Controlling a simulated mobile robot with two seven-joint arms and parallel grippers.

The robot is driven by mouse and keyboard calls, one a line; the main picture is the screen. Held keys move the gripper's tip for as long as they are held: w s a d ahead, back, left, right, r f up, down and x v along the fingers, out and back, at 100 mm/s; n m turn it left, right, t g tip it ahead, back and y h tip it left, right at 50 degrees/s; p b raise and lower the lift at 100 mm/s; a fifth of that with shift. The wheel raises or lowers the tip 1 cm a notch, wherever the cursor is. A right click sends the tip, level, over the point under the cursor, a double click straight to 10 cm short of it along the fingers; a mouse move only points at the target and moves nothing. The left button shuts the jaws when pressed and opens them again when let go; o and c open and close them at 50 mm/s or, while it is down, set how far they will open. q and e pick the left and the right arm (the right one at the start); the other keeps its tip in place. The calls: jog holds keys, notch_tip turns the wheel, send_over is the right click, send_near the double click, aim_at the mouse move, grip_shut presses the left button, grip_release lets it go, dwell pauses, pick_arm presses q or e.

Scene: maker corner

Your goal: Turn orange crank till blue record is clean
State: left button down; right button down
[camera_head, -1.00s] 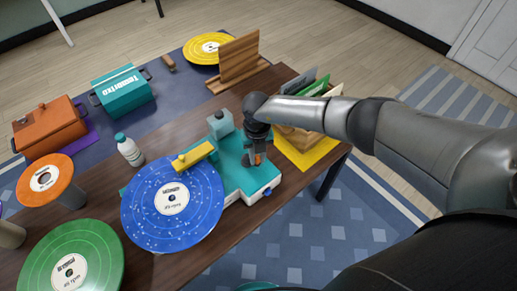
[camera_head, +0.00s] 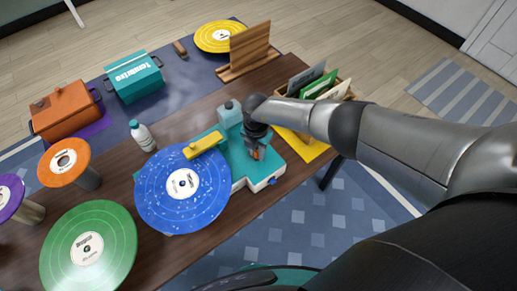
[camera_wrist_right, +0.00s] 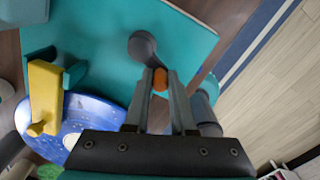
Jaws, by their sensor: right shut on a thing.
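The blue record (camera_head: 165,205) lies flat on the teal cleaning machine (camera_head: 262,172), with white specks scattered over its surface. A yellow arm (camera_head: 203,145) reaches over the record's edge. The orange crank handle (camera_wrist_right: 160,79) sits between the fingertips of my right gripper (camera_wrist_right: 161,86), which is shut on it. In the head view, my right gripper (camera_head: 256,150) is over the right part of the machine, and only a bit of orange shows there. A grey round crank hub (camera_wrist_right: 142,46) is beside the handle in the wrist view. My left gripper is not in view.
Green (camera_head: 112,225) and orange (camera_head: 80,158) records are at left. A wooden rack (camera_head: 246,50) and a crate of sleeves (camera_head: 336,92) stand behind and right.

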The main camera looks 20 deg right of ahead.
aim_at(256, 151)
jog(key=shift+a, duration=0.15)
dwell(0.3)
jog(key=c, duration=0.7)
grip_release()
jog(key=shift+c, duration=0.2)
jog(key=shift+r+p, duration=0.35)
jog(key=shift+r, duration=0.2)
notch_tip(256, 151, up, 14)
jog(key=p, duration=0.3)
jog(key=shift+r, duration=0.1)
